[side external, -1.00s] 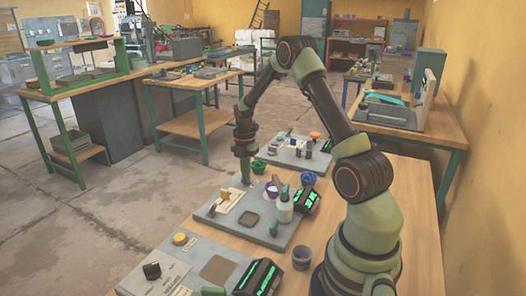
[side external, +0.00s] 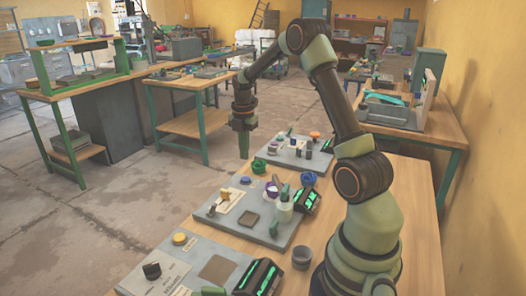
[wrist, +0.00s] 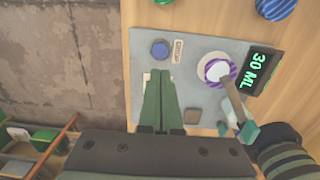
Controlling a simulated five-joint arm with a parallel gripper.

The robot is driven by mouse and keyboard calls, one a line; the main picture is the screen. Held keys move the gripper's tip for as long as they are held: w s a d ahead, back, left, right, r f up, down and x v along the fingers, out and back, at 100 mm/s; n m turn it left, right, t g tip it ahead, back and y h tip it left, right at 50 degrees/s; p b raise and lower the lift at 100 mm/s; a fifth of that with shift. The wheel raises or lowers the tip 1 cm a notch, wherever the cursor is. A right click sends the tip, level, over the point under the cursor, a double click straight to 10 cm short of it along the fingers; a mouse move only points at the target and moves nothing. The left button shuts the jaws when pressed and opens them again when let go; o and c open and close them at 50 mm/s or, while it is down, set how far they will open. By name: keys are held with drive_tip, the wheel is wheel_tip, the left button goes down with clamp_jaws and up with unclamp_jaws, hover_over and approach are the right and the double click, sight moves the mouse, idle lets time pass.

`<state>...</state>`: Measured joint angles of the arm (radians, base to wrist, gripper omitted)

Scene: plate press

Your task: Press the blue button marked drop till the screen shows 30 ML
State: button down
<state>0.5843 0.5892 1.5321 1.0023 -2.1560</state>
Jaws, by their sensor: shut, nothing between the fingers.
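The blue button (wrist: 159,49) sits on a grey panel (wrist: 145,106), with a small label (wrist: 177,50) beside it whose text is too small to read. In the side view the button (side external: 246,180) is uncovered. The screen (wrist: 258,70) on the panel's right reads 30 ML in green. A purple-and-white striped cup (wrist: 206,66) stands between button and screen. My gripper (wrist: 159,76) is shut and empty. In the side view my gripper (side external: 244,156) hangs above the button, clear of it.
Another panel (side external: 219,270) with a yellow button (side external: 181,239) is in front. A third panel (side external: 283,157) lies behind. A grey cup (side external: 302,257) stands on the wooden table near my base.

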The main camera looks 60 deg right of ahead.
wheel_tip(320, 180, up, 6)
drive_tip(key=shift+f, duration=0.15)
idle(0.5)
drive_tip(key=s+a+r+m+t, duration=0.1)
drive_tip(key=a+r+m, duration=0.3)
drive_tip(key=a, duration=0.3)
drive_tip(key=s+a+r+m+t, duration=0.15)
drive_tip(key=a+r+m, duration=0.25)
drive_tip(key=a, duration=0.4)
drive_tip(key=s+a+m+t, duration=0.3)
drive_tip(key=s+a+m, duration=0.5)
drive_tip(key=a+m, duration=0.2)
drive_tip(key=shift+s+a, duration=0.4)
drive_tip(key=shift+a, duration=0.25)
